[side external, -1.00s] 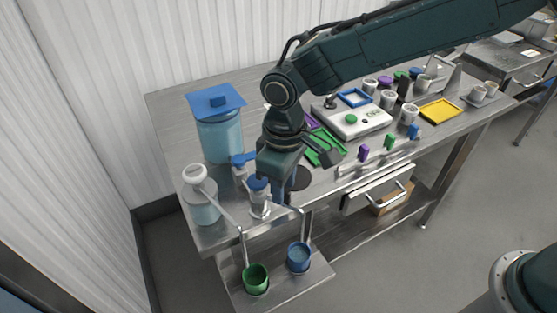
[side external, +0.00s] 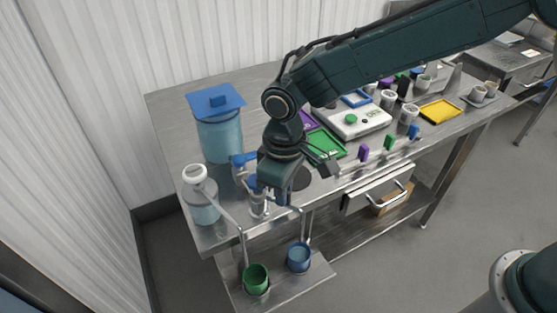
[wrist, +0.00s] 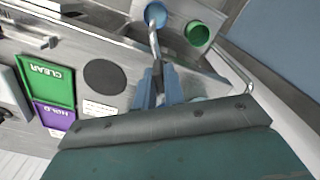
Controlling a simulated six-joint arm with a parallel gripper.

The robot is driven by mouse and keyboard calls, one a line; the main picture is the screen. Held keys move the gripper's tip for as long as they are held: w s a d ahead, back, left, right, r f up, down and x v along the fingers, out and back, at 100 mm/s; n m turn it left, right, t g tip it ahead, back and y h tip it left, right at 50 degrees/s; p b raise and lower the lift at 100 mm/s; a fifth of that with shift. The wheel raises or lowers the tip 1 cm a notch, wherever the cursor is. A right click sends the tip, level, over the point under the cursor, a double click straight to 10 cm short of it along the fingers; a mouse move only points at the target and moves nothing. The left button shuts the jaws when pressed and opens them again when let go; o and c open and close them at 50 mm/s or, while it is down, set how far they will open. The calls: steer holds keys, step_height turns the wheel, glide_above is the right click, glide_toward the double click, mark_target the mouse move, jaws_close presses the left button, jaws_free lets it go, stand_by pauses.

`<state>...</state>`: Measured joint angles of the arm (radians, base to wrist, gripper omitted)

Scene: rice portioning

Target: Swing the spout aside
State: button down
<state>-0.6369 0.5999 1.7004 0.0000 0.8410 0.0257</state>
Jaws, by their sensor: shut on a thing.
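The metal spout (side external: 294,209) reaches out from the tap body (side external: 258,207) near the table's front left edge, toward the blue cup (side external: 299,257). In the wrist view the spout (wrist: 153,40) runs from between the fingers up to the blue cup (wrist: 155,14). My gripper (side external: 271,196) is at the tap, pointing down, with its fingers (wrist: 160,86) shut on the spout. My gripper's body hides the exact contact and part of the tap.
A blue-lidded container (side external: 220,135) stands behind left. The green cup (side external: 256,279) is on the low shelf beside the blue cup. A green tray (side external: 326,144) and a scale (side external: 352,122) lie to the right.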

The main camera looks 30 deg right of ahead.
steer(key=shift+s+a+m, duration=0.1)
steer(key=shift+a+m, duration=0.05)
steer(key=shift+m, duration=0.25)
steer(key=a+m, duration=0.6)
steer(key=m, duration=0.7)
steer(key=shift+w+a, duration=0.15)
steer(key=shift+w, duration=0.05)
stand_by(0.4)
steer(key=c, duration=1.5)
jaws_free()
steer(key=shift+r, duration=0.2)
step_height(320, 180, up, 14)
steer(key=shift+f, duration=0.25)
